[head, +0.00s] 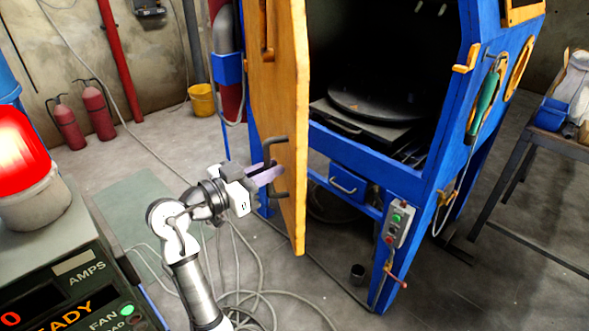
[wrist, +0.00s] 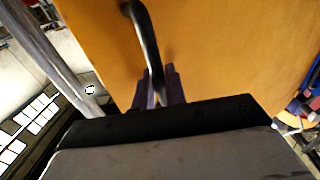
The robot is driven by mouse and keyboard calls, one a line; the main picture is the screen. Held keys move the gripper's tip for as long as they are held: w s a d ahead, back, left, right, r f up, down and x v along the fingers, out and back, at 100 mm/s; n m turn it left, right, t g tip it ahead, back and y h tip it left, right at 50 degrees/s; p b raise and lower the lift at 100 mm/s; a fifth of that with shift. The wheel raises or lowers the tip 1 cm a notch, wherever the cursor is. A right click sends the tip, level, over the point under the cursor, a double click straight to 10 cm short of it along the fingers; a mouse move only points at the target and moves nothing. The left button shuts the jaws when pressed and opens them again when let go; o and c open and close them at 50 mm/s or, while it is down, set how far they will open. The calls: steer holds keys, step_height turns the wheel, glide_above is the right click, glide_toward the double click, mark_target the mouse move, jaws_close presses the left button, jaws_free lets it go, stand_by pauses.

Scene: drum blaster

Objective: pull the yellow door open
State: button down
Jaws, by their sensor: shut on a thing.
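The yellow door (head: 292,105) stands swung open on the left side of the blue blasting cabinet (head: 340,146), with the dark inside showing. A dark bar handle (head: 272,150) sits low on the door face. My gripper (head: 277,170) is at that handle, its purple fingers shut on it. In the wrist view the handle (wrist: 146,38) curves down between the two fingertips (wrist: 157,85), with the yellow door (wrist: 215,50) filling most of the picture behind. The door's hinge side is partly hidden in the head view.
A round dark turntable (head: 380,98) lies inside the cabinet. A control box (head: 398,222) is on the cabinet's front leg. Loose hoses (head: 260,275) lie on the floor below my arm. A console with a red lamp (head: 22,150) stands at left, and a metal table (head: 545,135) at right.

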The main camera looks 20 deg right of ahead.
steer(key=shift+w+a, duration=0.25)
steer(key=shift+a, duration=1)
steer(key=c, duration=1.5)
jaws_free()
steer(key=shift+c, duration=0.2)
steer(key=shift+r, duration=0.1)
step_height(320, 180, up, 20)
steer(key=b, duration=0.1)
